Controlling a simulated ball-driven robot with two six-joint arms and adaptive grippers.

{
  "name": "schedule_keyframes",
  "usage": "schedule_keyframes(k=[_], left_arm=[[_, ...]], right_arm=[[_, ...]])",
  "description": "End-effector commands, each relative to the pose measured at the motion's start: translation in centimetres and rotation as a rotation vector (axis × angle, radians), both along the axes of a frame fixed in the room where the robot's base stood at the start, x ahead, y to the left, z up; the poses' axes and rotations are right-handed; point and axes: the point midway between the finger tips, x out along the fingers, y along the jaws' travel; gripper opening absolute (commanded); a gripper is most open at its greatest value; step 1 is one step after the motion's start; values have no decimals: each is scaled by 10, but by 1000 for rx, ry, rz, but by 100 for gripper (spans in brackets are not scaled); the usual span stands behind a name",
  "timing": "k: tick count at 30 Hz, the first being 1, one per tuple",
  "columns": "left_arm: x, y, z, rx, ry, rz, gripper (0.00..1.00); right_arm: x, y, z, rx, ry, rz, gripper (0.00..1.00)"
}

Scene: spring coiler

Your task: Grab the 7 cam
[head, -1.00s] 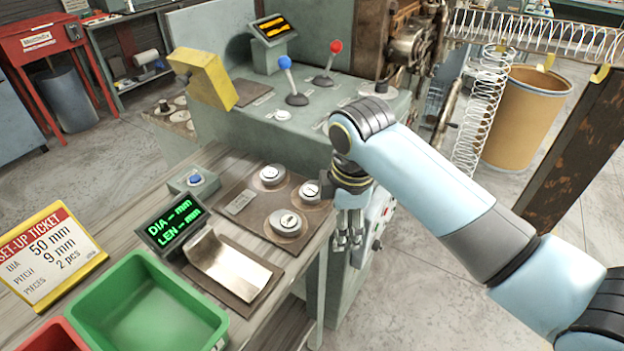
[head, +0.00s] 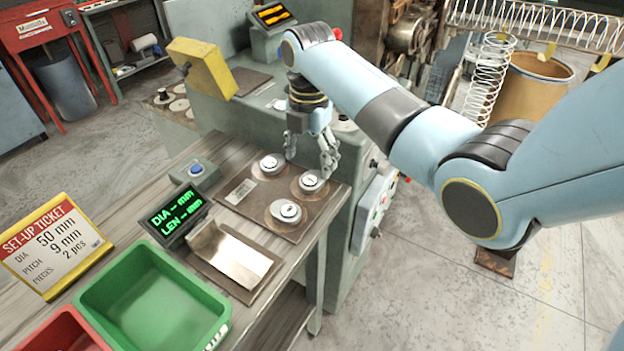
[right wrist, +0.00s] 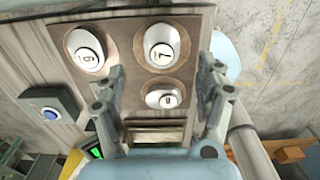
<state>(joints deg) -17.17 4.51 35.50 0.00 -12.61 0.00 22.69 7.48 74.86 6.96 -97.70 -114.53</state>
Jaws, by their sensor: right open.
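Three round metal cams rest on a brown board (head: 240,205) on the bench. In the right wrist view the 7 cam (right wrist: 162,46) reads "7" at the top middle; it is the rightmost cam (head: 312,181) in the head view. Another cam (right wrist: 86,50) looks like a 9 or a 6; the third cam (right wrist: 163,97) has a digit too small to read surely. My right gripper (head: 309,162) is open and empty, fingers pointing down above the 7 cam. In the wrist view its fingers (right wrist: 163,75) stand apart on either side. My left gripper is not seen.
A blue button box (head: 195,170), a green-lit display (head: 173,217) and a metal chute (head: 235,256) stand near the board. A green bin (head: 150,262) and set-up ticket (head: 50,245) are at the left front. The coiler machine (head: 215,105) rises behind.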

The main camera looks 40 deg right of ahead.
Motion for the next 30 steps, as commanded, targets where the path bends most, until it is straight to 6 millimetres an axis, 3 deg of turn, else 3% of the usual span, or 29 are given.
schedule_keyframes(k=[12,20,30], left_arm=[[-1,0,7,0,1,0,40],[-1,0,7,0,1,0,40],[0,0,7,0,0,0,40]], right_arm=[[-3,-2,-51,1,0,0,72],[-2,-2,-55,1,-2,-1,72],[-3,-2,-55,-1,-1,-1,29]])
